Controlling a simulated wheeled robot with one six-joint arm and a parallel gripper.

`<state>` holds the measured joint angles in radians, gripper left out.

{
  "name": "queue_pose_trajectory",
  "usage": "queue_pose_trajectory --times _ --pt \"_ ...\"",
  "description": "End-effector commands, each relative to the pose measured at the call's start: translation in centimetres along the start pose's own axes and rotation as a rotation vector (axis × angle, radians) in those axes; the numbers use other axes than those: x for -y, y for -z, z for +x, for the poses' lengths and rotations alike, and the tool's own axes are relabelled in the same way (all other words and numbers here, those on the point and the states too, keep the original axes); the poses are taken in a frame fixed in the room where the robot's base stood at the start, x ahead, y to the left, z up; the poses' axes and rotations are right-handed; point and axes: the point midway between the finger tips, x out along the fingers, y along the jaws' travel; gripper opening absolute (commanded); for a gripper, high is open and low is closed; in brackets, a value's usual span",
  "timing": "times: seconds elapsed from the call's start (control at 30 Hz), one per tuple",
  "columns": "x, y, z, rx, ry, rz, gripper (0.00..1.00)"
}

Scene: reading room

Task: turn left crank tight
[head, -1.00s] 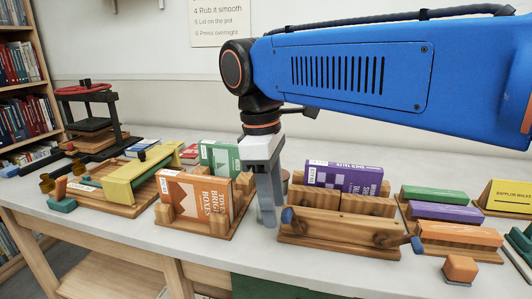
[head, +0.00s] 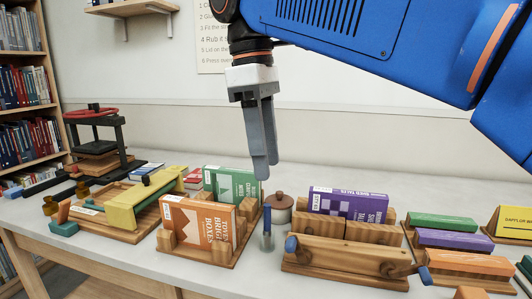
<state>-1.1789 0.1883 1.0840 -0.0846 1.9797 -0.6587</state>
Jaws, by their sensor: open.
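The wooden press (head: 345,262) stands in the middle of the bench, with a purple book (head: 349,203) upright in it. The left crank's blue knob (head: 291,244) is at the left end of the press's front bar, and its arm is hard to make out. The right crank's blue knob (head: 425,275) sticks out at the right end, on a dark arm. My gripper (head: 263,174) hangs pointing down, above and behind the left crank. It is open and empty, its fingers overlapping in this view, clear of the press.
Just left of the crank stand a blue-handled tool (head: 267,226) and a lidded pot (head: 280,207). A wooden holder with an orange book (head: 196,226) is further left, beside a yellow press (head: 145,201). Coloured blocks (head: 455,239) crowd the right.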

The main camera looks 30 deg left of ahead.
Motion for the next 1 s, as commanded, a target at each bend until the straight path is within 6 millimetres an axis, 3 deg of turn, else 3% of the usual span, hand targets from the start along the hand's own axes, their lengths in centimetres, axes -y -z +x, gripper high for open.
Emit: queue_pose_trajectory --times 0.27,0.4,0.47,1.0 --pt "0.0 0.0 -0.1 0.0 0.0 0.0 0.43" --pt "-0.1 -0.5 0.0 -0.009 0.002 0.037 0.09" --pt "-0.2 -1.1 0.1 -0.021 0.005 0.095 0.0" --pt "-0.6 -10.4 3.5 -0.224 0.168 1.19 0.0"
